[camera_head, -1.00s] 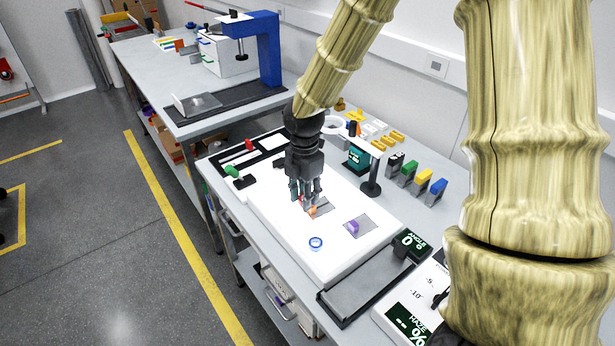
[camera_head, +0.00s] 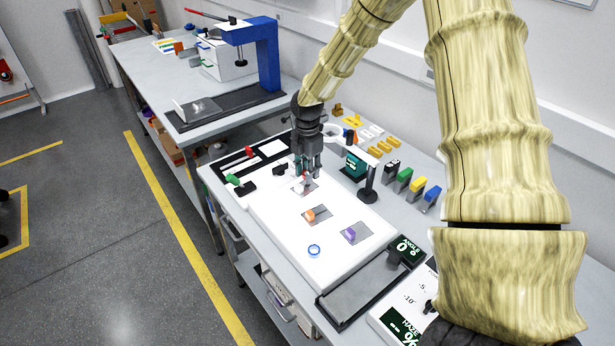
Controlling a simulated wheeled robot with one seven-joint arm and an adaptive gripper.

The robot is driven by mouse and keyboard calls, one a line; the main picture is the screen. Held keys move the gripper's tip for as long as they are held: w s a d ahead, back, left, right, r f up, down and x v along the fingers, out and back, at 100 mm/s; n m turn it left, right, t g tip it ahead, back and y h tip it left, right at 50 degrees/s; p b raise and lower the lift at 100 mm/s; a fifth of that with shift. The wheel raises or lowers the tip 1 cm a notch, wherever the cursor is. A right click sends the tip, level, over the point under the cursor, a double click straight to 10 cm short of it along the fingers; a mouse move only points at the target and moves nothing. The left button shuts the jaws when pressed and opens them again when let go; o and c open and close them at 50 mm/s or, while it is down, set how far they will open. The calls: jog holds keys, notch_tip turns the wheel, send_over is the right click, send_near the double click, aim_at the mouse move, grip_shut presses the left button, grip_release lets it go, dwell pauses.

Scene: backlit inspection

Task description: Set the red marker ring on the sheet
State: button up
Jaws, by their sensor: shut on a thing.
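My gripper (camera_head: 304,180) is low over the far part of a white light panel (camera_head: 275,212). It is shut on a small red thing (camera_head: 302,182), which seems to be the red marker ring; the fingers hide most of it. A grey square sheet (camera_head: 311,188) lies on the panel just under the fingertips. I cannot tell whether the ring touches it. Two more grey sheets lie nearer: one bears an orange block (camera_head: 310,215), the other a purple block (camera_head: 349,233). A blue ring (camera_head: 314,250) lies on the bare panel.
A black stand (camera_head: 368,185) with a teal display (camera_head: 356,165) is right of my gripper. Several coloured blocks (camera_head: 404,179) line the bench's right side. A green piece (camera_head: 233,179) and a black frame (camera_head: 220,169) lie to the left. The panel's near left is bare.

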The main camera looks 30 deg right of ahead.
jog(key=shift+f+p, duration=0.8)
jog(key=shift+f, duration=0.9)
jog(key=o, duration=0.7)
jog(key=shift+f, duration=0.15)
jog(key=shift+r+b, duration=2)
jog(key=shift+r, duration=4.2)
